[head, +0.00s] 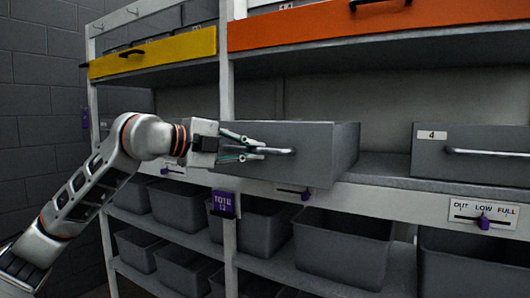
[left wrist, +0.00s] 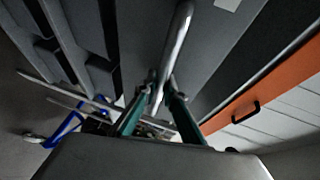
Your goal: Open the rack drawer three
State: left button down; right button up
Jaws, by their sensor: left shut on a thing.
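A grey drawer (head: 312,150) stands out from the rack's middle shelf, left of the drawer marked 4 (head: 470,152). Its number label is hidden, perhaps behind my gripper. Its silver bar handle (head: 275,151) is on the front face. My left gripper (head: 252,149) comes in from the left and is shut on this handle. In the left wrist view the handle (left wrist: 177,45) runs down between the two green-edged fingers of the gripper (left wrist: 157,100). My right gripper is not in view.
An orange drawer front (head: 370,25) and a yellow one (head: 152,52) are above. Grey bins (head: 340,252) fill the lower shelves. A purple tag (head: 224,203) hangs on the upright. A slider plate (head: 483,213) marks the right shelf edge. A block wall (head: 40,100) is at left.

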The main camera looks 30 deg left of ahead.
pick_arm(q)
jog(key=shift+s+b, duration=0.7)
jog(key=shift+s, duration=2.25)
jog(key=c, duration=2.4)
grip_release()
jog(key=shift+o, duration=0.2)
jog(key=v, duration=1.2)
